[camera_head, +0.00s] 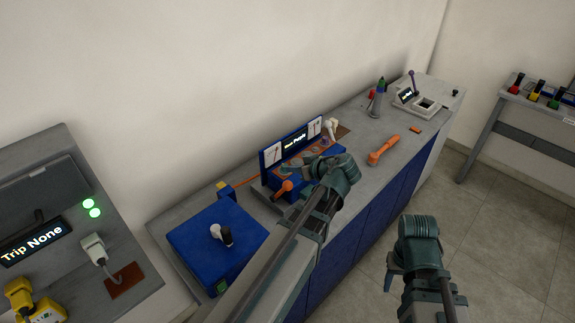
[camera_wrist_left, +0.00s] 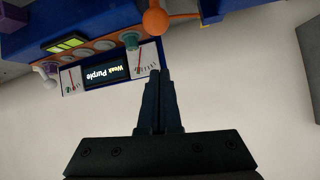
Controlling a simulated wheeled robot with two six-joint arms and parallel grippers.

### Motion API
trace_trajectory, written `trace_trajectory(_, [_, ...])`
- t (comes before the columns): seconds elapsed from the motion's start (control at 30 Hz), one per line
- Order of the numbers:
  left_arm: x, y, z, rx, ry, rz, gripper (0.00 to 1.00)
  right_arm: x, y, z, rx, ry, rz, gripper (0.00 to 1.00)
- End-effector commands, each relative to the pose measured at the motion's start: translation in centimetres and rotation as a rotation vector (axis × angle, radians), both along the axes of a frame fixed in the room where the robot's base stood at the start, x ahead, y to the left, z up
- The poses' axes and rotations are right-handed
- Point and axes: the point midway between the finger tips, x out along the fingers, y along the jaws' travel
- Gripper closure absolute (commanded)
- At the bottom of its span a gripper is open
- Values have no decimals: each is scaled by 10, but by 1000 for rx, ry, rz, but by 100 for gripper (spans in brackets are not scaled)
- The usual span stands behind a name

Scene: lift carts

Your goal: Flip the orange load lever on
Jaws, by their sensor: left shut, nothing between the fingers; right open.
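The orange load lever (camera_head: 284,187) has a round knob and sits at the left front end of a blue panel unit (camera_head: 270,155) on the grey bench. My left gripper (camera_head: 287,166) is over the front of the panel unit, close to the lever. In the left wrist view its fingers (camera_wrist_left: 158,74) are shut and empty, with a gap in the picture between the tips and the knob. My right gripper (camera_head: 391,278) is open, low in front of the bench.
The panel has dials and a screen (camera_wrist_left: 107,72) reading "Weak Purple". A blue box (camera_head: 212,245) with a white-and-black switch lies left of it. An orange wrench-like tool (camera_head: 383,149) lies to the right on the bench. A grey console (camera_head: 60,215) stands at far left.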

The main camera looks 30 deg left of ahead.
Motion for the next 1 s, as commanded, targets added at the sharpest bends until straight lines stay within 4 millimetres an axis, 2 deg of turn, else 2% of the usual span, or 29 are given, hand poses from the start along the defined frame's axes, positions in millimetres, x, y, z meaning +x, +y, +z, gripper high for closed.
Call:
trace_trajectory(0.03, [-4,-9,10,1,0,-4,100,0,0,10,0,0,0,50])
trace_trajectory(0.3, [-13,-36,23,1,0,-1,100,0,0,23,0,0,1,50])
trace_trajectory(1.0, [-17,-43,21,-5,18,-11,100,0,0,23,0,0,1,50])
